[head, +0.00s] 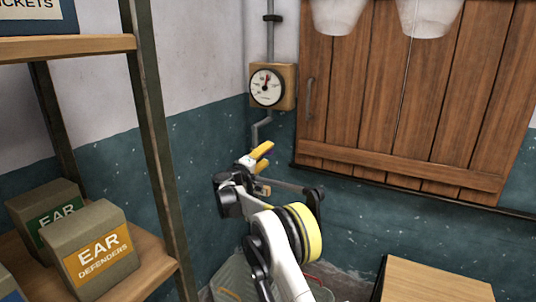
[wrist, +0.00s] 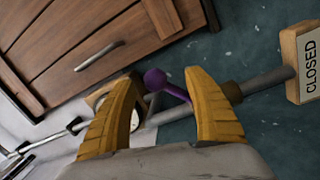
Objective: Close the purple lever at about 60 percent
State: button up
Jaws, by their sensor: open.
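The purple lever (wrist: 156,79) shows in the wrist view, with a round knob at its upper left end and a short stem running down to the right. It sits at a grey pipe (wrist: 265,82). My gripper (wrist: 183,88) is open, with one yellow finger on each side of the lever. The knob appears nearer the left finger. I cannot tell whether a finger touches it. In the head view my gripper (head: 262,165) is in front of the teal wall below the gauge, and the lever cannot be made out clearly there.
A CLOSED sign (wrist: 309,66) is at the right end of the pipe in the wrist view. A round gauge (head: 267,88) is on the wall above my gripper. A wooden shutter (head: 400,100) is at right, shelves with boxes (head: 98,250) at left, and a wooden top (head: 435,282) at lower right.

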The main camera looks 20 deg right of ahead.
jog(key=v, duration=1)
jog(key=shift+s+a, duration=0.15)
jog(key=shift+s, duration=0.05)
jog(key=s+d+r+m+g+y, duration=0.1)
jog(key=s+d+r+g+y, duration=0.2)
jog(key=s, duration=0.8)
jog(key=s+d+r+m+g+y, duration=0.1)
jog(key=s+d+r+y, duration=0.25)
jog(key=s, duration=0.75)
jog(key=s+a+f+m+y, duration=0.1)
jog(key=s+a+f+y, duration=0.1)
jog(key=s, duration=0.8)
jog(key=s+a+f+y, duration=0.3)
jog(key=s+f, duration=0.1)
jog(key=s, duration=0.6)
jog(key=s+a+f+m+y, duration=0.1)
jog(key=s+a+f+y, duration=0.1)
jog(key=s, duration=0.8)
jog(key=shift+s+a+f+m+g+y, duration=0.25)
jog(key=shift+f+g+y, duration=0.2)
jog(key=shift+f, duration=0.5)
